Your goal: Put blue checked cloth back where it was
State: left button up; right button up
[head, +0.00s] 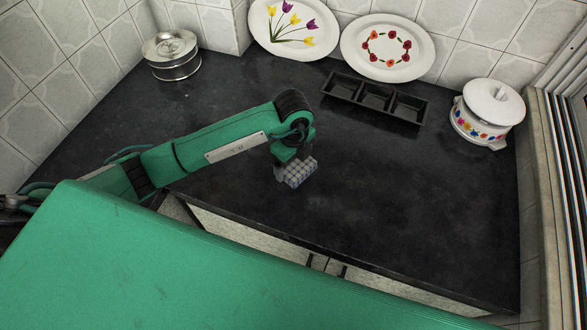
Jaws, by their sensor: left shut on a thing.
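The blue checked cloth (301,173) is a small folded block with a blue and white grid. It is at the middle of the dark counter in the head view, near its front edge. My left gripper (284,173) points down at the cloth's left end and is shut on it. The fingers are small and partly hidden by the wrist and cloth. I cannot tell whether the cloth touches the counter or is just above it. My right gripper does not show.
A black three-compartment tray (343,94) stands at the back. A lidded steel container (172,67) is at the back left, a white lidded pot (487,113) at the right. Tulip (294,41) and flower-ring (416,66) plates lean on the wall. The counter's right half (420,200) is clear.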

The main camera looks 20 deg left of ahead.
aim_at(294, 172)
pick_arm(q)
notch_tip(294, 172, down, 5)
jog(key=shift+r+p, duration=0.1)
jog(key=shift+p, duration=0.3)
jog(key=shift+f, duration=0.25)
jog(key=shift+f, duration=0.2)
jog(key=o, duration=0.7)
jog(key=shift+r, duration=0.1)
jog(key=shift+r, duration=0.1)
notch_tip(294, 172, up, 12)
jog(key=b, duration=0.2)
jog(key=shift+b, duration=0.4)
